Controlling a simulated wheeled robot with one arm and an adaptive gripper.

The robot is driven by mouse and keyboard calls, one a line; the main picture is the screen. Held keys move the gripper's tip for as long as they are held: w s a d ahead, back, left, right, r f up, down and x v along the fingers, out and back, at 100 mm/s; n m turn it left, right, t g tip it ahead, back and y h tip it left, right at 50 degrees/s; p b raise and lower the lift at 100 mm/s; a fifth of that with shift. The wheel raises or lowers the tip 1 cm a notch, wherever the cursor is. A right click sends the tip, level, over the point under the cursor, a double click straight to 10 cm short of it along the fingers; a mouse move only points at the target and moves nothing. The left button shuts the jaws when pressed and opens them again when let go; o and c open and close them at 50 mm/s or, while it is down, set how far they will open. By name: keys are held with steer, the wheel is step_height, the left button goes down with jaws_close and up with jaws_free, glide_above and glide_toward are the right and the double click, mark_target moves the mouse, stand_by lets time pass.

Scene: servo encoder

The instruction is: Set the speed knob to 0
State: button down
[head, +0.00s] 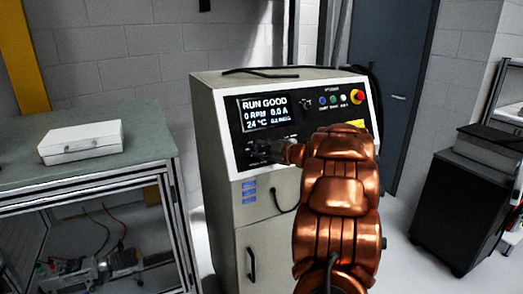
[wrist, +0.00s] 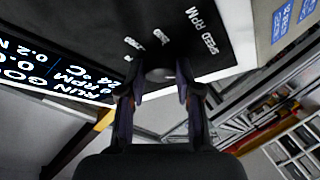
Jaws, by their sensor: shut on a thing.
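The speed knob (wrist: 160,74) is a dark round knob on the black front panel of the cabinet (head: 226,166). In the wrist view my gripper (wrist: 160,88) has one finger on each side of the knob and is shut on it. The label "SPEED RPM" and smaller scale marks show beside the knob; its pointer is hard to make out. In the head view my gripper (head: 270,150) is at the lower left of the panel, and it and my arm hide the knob. The display (head: 265,111) reads "RUN GOOD", 0 RPM, 0.0 A and 24 °C.
A red emergency stop button (head: 357,97) and small coloured buttons (head: 333,100) sit at the panel's upper right. A workbench (head: 95,180) with a white case (head: 80,142) stands to the left. A black cabinet (head: 455,215) stands to the right.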

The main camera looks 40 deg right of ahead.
steer(key=c, duration=0.8)
jaws_free()
steer(key=s+r, duration=0.2)
steer(key=s, duration=0.9)
steer(key=shift+s+d, duration=0.3)
steer(key=shift+s, duration=0.1)
steer(key=shift+r, duration=0.1)
steer(key=w+r+m+h, duration=0.4)
steer(key=w+r+h, duration=0.1)
steer(key=w, duration=0.2)
steer(key=s+a+f+m+g+h, duration=0.2)
steer(key=a+m+g+h, duration=0.25)
steer(key=a, duration=0.25)
steer(key=s+a+f+m+g+y, duration=0.1)
steer(key=s+a+f+g+y, duration=0.15)
steer(key=s+a+f, duration=0.35)
steer(key=s+a+f+m+g+y, duration=0.1)
steer(key=s+a+f+g, duration=0.15)
steer(key=a, duration=0.55)
steer(key=s+a+f+m+g+y, duration=0.1)
steer(key=s+a+f+g, duration=0.3)
steer(key=a, duration=0.4)
steer(key=s+a+f+g+y, duration=0.2)
steer(key=s+a, duration=0.6)
steer(key=s, duration=0.1)
steer(key=s+a+f+n+g+y, duration=0.1)
steer(key=s+a+f+g+y, duration=0.1)
steer(key=s+a, duration=0.6)
steer(key=shift+s+a, duration=0.15)
steer(key=shift+s, duration=0.85)
